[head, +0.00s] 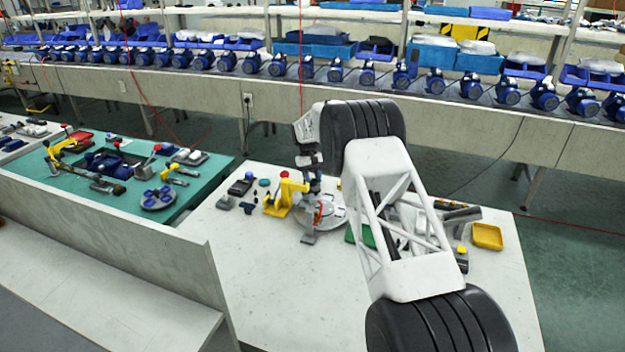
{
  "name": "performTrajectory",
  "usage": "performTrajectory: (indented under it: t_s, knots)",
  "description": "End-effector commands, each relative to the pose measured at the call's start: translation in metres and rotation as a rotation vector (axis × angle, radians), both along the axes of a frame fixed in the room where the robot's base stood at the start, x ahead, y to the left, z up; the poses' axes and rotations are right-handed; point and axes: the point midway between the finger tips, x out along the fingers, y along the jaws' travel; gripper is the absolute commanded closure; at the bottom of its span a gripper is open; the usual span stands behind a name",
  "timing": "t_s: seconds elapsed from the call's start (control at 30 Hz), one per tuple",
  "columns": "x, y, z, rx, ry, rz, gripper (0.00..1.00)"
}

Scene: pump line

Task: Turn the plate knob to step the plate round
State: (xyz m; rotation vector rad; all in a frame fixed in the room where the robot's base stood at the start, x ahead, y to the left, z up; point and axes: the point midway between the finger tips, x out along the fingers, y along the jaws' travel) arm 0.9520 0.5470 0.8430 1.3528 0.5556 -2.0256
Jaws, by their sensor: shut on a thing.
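The round grey plate (334,219) lies on the white table, with an orange-red part on it. My gripper (314,188) points down over the back left part of the plate. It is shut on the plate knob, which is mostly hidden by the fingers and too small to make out. The right side of the plate is partly behind my arm.
A yellow clamp (285,195) stands close at the plate's left and a grey bracket (309,228) at its front. A yellow tray (487,236) sits at right. Small dark parts lie farther left. The table's front is clear. A teal bench (120,205) is beyond a partition.

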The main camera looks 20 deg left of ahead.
Motion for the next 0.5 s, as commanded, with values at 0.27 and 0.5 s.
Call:
performTrajectory:
  t_s: [0.27, 0.5]
  knots:
    - [0.0006, 0.0004, 0.0012, 0.002, -0.002, 0.007, 0.86]
    - [0.0004, 0.0004, 0.0009, 0.001, -0.002, 0.007, 0.45]
